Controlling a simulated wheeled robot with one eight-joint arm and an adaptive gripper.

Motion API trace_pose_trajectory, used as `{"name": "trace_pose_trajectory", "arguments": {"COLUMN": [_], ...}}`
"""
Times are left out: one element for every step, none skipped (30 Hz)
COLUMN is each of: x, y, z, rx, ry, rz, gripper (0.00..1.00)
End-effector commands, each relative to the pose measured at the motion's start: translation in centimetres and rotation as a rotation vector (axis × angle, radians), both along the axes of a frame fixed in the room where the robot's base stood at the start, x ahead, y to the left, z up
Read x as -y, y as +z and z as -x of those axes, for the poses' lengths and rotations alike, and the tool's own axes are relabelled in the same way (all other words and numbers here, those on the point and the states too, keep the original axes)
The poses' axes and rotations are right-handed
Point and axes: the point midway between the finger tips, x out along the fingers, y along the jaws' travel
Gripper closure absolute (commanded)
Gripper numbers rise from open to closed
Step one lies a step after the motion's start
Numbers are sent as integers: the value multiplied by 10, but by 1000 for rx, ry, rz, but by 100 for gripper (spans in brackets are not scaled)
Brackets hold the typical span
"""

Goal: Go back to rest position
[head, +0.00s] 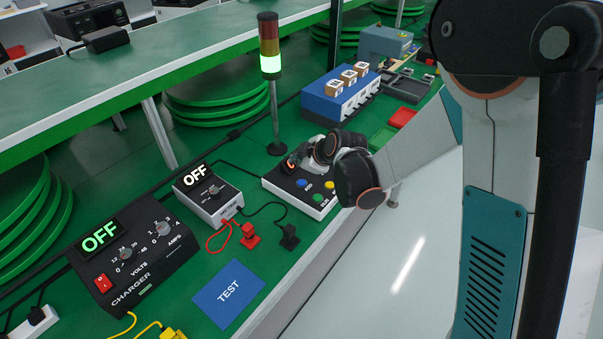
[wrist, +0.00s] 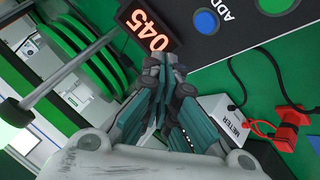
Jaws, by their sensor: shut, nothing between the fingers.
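My gripper (wrist: 163,62) is shut and empty, its fingertips together in front of the lit display (wrist: 150,31) reading 045 in the wrist view. I cannot tell whether they touch it. In the head view my arm reaches over the button panel (head: 323,203), which has blue, yellow and green buttons. My wrist hides part of this panel and most of its display. In the wrist view a blue button (wrist: 206,21) and the letters ADD show beside the display.
The meter (head: 208,193) and charger (head: 133,252) both read OFF. Red (head: 250,236) and black (head: 289,237) clips lie on the green bench near a blue TEST mat (head: 229,293). A signal tower (head: 271,65) glows green behind the panel. Clear floor (head: 400,255) lies right of the bench.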

Motion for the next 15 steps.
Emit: {"name": "trace_pose_trajectory", "arguments": {"x": [0,0,0,0,0,1,2,4,7,10,14,20,24,30,36], "y": [0,0,0,0,1,2,4,7,12,17,23,31,38,45,55], "z": [0,0,0,0,0,1,1,3,5,7,11,15,19,24,30], "rx": [0,0,0,0,0,-2,-4,-8,-14,-21,-28,-41,-51,-62,-77], "ry": [0,0,0,0,-1,-5,-9,-17,-31,-44,-61,-86,-108,-132,-164], "rz": [0,0,0,0,-1,-1,-4,-6,-11,-15,-21,-31,-39,-48,-59], "gripper": [100,100,100,100,100,100,100,100,100,100,100,100,100,100,100]}}
